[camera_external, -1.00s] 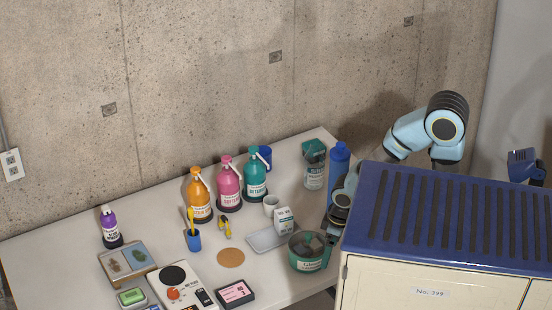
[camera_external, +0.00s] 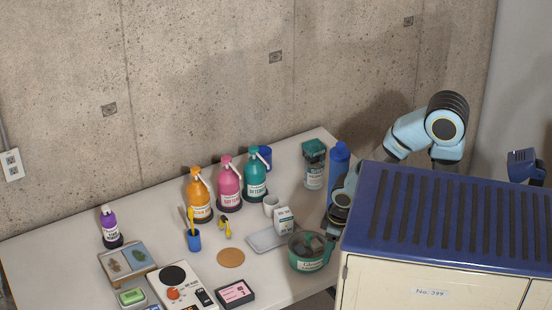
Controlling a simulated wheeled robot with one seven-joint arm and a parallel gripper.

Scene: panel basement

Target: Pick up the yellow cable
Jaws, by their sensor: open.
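A small yellow-and-black item (camera_external: 224,228) lies on the table in front of the pink bottle. It may be the yellow cable, but it is too small to tell for sure. Another yellow thing (camera_external: 191,214) stands upright in a small blue cup (camera_external: 194,240) to its left. My gripper (camera_external: 332,231) is at the table's right side, above and beside the green tin (camera_external: 305,262), well to the right of both yellow things. It is open; its fingers are small and partly hidden by the cabinet.
Orange, pink and teal bottles (camera_external: 254,182) stand at the back. A grey tray (camera_external: 265,240), a white carton (camera_external: 284,220) and a white cup (camera_external: 270,205) lie between my gripper and the yellow items. A blue-topped cabinet (camera_external: 450,215) blocks the right front.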

